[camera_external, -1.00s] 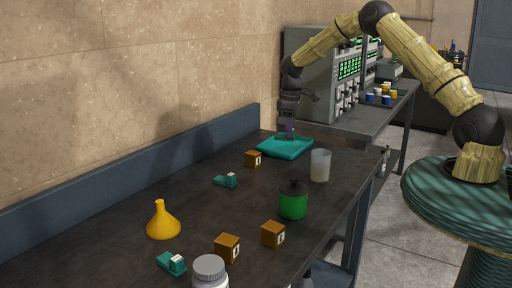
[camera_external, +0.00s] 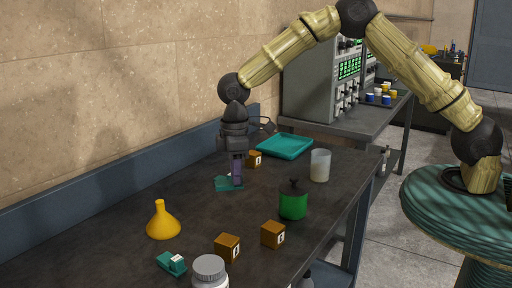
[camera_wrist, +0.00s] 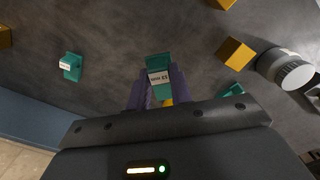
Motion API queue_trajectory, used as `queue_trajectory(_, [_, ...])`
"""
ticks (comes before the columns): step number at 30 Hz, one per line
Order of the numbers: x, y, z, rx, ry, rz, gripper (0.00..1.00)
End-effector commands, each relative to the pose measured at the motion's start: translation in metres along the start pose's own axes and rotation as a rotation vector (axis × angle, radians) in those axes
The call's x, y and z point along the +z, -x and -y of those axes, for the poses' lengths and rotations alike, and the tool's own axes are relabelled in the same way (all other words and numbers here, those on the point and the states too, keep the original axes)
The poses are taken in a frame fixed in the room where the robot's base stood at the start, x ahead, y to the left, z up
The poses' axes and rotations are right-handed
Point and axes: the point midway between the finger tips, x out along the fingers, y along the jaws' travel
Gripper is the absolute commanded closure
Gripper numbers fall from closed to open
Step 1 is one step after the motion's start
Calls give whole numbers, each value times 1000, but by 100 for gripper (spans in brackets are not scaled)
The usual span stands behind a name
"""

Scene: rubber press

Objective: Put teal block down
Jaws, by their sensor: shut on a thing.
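My gripper (camera_external: 237,182) is shut on a teal block (camera_wrist: 158,65) with a white label. The block shows between my purple fingers (camera_wrist: 155,90) in the wrist view. In the external view, my fingers are in front of a teal patch (camera_external: 222,184); I cannot tell there how much of it is the held block. A second teal block (camera_wrist: 71,66) lies on the table to the left in the wrist view. Another teal block (camera_external: 171,263) lies near the table's front; its edge also shows in the wrist view (camera_wrist: 235,90).
A teal tray (camera_external: 285,153) stands empty at the back. Brown blocks (camera_external: 227,247), a yellow funnel (camera_external: 163,222), a green jar (camera_external: 293,203), a translucent cup (camera_external: 320,166) and a white-lidded jar (camera_external: 209,269) stand around. The table's middle is clear.

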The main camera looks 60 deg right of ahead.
Motion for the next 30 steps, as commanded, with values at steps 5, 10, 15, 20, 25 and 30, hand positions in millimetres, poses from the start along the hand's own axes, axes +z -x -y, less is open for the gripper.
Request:
queue_trajectory(5, [0,0,1,0,0,-1,100])
queue_trajectory(10, [0,-2,0,0,0,0,100])
queue_trajectory(15, [0,-24,1,-3,1,3,100])
queue_trajectory(20, [0,-52,1,-2,1,3,100])
queue_trajectory(25, [-1,-62,0,1,1,-1,100])
queue_trajectory(30, [-1,-62,0,1,1,-1,100])
